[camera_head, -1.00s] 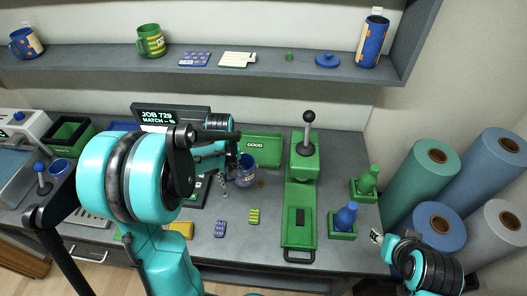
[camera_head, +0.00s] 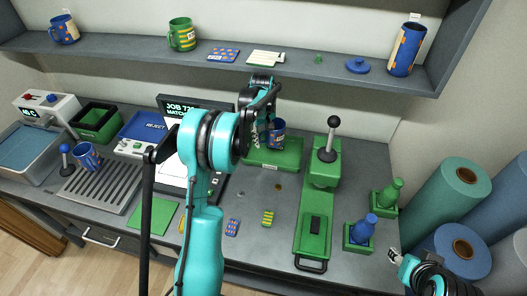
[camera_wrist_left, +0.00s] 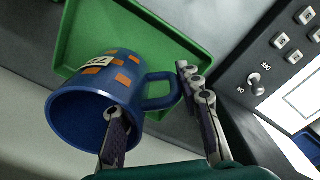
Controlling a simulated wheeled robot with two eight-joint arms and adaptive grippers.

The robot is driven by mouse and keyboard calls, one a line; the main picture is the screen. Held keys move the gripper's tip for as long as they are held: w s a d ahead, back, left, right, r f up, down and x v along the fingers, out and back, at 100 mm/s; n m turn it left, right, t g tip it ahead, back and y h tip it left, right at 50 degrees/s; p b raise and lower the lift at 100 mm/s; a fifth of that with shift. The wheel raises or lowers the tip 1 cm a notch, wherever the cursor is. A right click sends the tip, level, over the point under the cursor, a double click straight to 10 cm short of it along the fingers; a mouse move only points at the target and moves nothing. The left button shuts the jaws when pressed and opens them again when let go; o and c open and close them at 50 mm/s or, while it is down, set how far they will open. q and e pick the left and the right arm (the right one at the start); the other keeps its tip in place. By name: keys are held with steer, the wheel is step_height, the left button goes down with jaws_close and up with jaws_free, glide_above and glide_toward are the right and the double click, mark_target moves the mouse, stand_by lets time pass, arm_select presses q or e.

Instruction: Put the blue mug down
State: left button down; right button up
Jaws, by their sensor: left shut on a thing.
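The blue mug (camera_head: 277,127) with orange patches and a pale label is held by my left gripper (camera_head: 262,125) over the green tray (camera_head: 270,160) at the back of the bench. In the left wrist view, the mug (camera_wrist_left: 85,98) lies across the picture with its open mouth toward the lower left. One finger of the gripper (camera_wrist_left: 160,115) is at the mouth and the other is beyond the handle. The green tray (camera_wrist_left: 82,30) is behind the mug; I cannot tell whether they touch. My right gripper (camera_head: 394,257) is at the lower right, its jaws too small to judge.
A green lever press (camera_head: 325,165) stands right of the tray. A blue reject tray (camera_head: 143,128) and a grey rack (camera_head: 104,187) with another blue mug (camera_head: 88,157) are left. Green and blue bottles (camera_head: 362,230) stand in holders right. A shelf (camera_head: 220,63) runs above.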

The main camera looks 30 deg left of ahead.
arm_select(q)
steer(key=shift+f+b, duration=0.45)
steer(key=shift+f, duration=1.05)
steer(key=f, duration=0.1)
steer(key=f+b, duration=0.1)
steer(key=f, duration=0.2)
steer(key=shift+w+f, duration=0.1)
steer(key=shift+w, duration=0.15)
steer(key=c, duration=1)
jaws_free()
